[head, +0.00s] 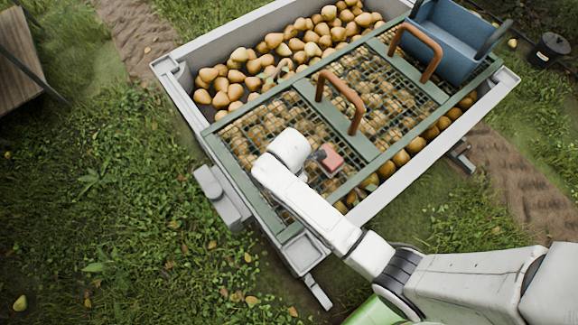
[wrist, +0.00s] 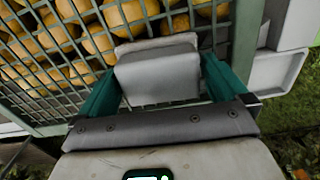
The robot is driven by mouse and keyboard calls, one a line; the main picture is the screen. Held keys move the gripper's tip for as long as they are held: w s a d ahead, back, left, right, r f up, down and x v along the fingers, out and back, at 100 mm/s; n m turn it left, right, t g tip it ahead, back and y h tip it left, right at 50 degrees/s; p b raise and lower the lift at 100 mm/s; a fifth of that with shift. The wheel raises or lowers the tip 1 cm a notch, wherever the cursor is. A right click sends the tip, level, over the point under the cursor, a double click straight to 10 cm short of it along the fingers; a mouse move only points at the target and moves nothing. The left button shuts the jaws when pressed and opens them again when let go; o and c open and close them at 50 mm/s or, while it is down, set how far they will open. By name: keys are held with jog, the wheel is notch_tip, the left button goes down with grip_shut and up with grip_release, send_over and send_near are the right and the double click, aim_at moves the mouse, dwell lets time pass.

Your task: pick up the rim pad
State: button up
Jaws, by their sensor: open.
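A light grey, round-edged block, which looks like the rim pad (wrist: 157,75), shows in the middle of the wrist view. My gripper (wrist: 160,62) is open, with one green finger on the left side of the pad and one on the right. I cannot tell whether either finger touches it. The mesh cover (wrist: 45,65) shows past the pad. In the head view I cannot make out the pad or the fingers; my arm hangs over the near left part of the mesh cover.
A pale bin (head: 172,85) full of pears lies under a green-framed cover with two brown handles (head: 345,103) (head: 418,52). A blue tub (head: 447,42) stands at its far right end. A reddish block (head: 331,161) shows beside my wrist. Grass surrounds the bin.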

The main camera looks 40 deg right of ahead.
jog(key=shift+c, duration=0.2)
jog(key=c, duration=0.6)
jog(key=shift+c, duration=0.2)
jog(key=shift+r, duration=0.2)
jog(key=shift+r, duration=0.2)
notch_tip(320, 180, up, 2)
jog(key=shift+r, duration=0.15)
jog(key=s+r, duration=0.1)
jog(key=s+d+r, duration=0.1)
jog(key=r, duration=0.1)
jog(key=s+r+p, duration=0.1)
jog(key=r, duration=0.1)
jog(key=shift+s+d, duration=0.35)
jog(key=shift+s, duration=0.05)
jog(key=s+d+r, duration=0.4)
jog(key=s+r, duration=0.1)
jog(key=s, duration=0.4)
